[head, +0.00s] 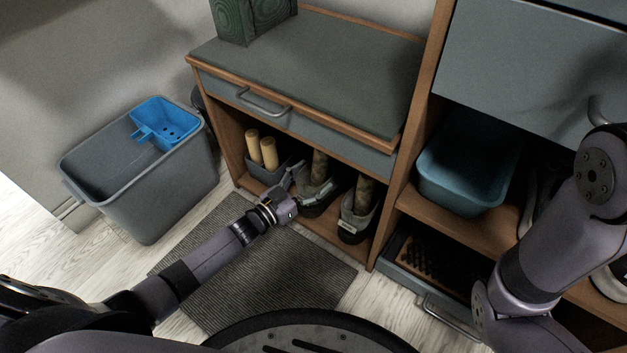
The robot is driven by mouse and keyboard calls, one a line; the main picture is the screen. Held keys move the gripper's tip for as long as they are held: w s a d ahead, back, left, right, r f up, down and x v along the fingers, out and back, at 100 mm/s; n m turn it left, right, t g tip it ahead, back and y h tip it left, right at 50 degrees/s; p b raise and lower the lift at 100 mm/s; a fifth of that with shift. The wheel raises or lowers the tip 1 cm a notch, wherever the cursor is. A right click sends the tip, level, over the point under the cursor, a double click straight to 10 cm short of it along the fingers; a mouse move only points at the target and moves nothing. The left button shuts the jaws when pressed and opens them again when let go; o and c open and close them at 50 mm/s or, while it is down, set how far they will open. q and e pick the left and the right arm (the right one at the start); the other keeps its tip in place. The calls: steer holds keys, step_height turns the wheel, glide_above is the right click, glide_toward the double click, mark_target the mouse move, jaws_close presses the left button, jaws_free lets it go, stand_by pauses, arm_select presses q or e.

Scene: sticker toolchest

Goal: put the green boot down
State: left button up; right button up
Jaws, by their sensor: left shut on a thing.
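My left gripper (297,183) reaches into the open lower compartment of the cabinet. It is shut on the green boot (320,168), which has a dull olive shaft and a greyish foot. The boot is at the compartment floor, but I cannot tell whether its sole touches it. The gripper's fingertips are small and partly hidden against the boot. A similar boot (360,206) stands upright just to its right. My right arm shows at the right, but its gripper is out of view.
A grey bucket (120,190) with a blue insert (163,122) is at the left. A ribbed mat (235,285) lies in front. A teal bin (468,170) sits on the right shelf, above a low open drawer (430,295).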

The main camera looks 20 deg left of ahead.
arm_select(q)
steer(key=shift+r, duration=0.2)
steer(key=shift+w+f, duration=0.1)
steer(key=shift+f, duration=0.2)
steer(key=o, duration=1.9)
steer(key=shift+f, duration=0.1)
steer(key=shift+o, duration=0.2)
